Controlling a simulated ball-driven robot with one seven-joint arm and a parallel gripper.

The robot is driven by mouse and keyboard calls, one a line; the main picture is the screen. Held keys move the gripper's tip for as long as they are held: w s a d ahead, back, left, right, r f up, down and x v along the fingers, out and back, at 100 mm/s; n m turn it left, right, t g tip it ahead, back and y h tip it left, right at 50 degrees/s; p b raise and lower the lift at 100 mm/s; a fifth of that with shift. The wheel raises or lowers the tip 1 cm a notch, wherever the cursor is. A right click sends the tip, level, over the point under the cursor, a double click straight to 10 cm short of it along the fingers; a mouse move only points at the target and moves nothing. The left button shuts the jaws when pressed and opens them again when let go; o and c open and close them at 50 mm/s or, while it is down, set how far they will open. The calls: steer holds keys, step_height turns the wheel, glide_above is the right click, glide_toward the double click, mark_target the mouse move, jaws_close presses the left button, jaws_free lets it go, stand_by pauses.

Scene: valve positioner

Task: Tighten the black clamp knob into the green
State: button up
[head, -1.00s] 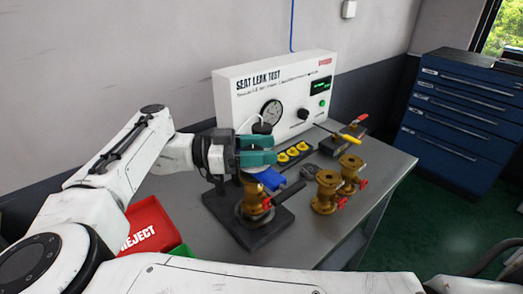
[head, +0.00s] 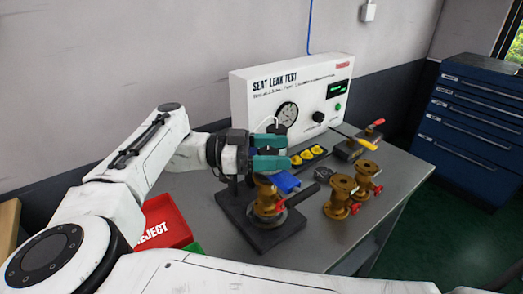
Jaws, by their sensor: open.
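My gripper (head: 284,152) has two teal fingers, spread apart, above the black clamp fixture (head: 262,236). A brass valve (head: 264,196) with a red handle stands upright in the fixture, below the fingers. A small dark round part (head: 277,128) shows just behind the upper finger; it may be the black clamp knob, but I cannot tell whether it lies between the fingers. A blue part (head: 286,182) shows just under the lower finger. The gripper hides much of the clamp's top. I cannot make out a green band on the clamp.
The white seat leak tester (head: 300,85) stands behind, with a gauge, a black knob and a green light. Two brass valves (head: 340,196) stand to the right. Yellow parts lie in a dark tray (head: 309,158). A red reject bin (head: 163,225) is at the left.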

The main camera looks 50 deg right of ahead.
steer(key=b+v, duration=0.1)
steer(key=v, duration=0.9)
steer(key=shift+w, duration=0.25)
steer(key=shift+a, duration=0.1)
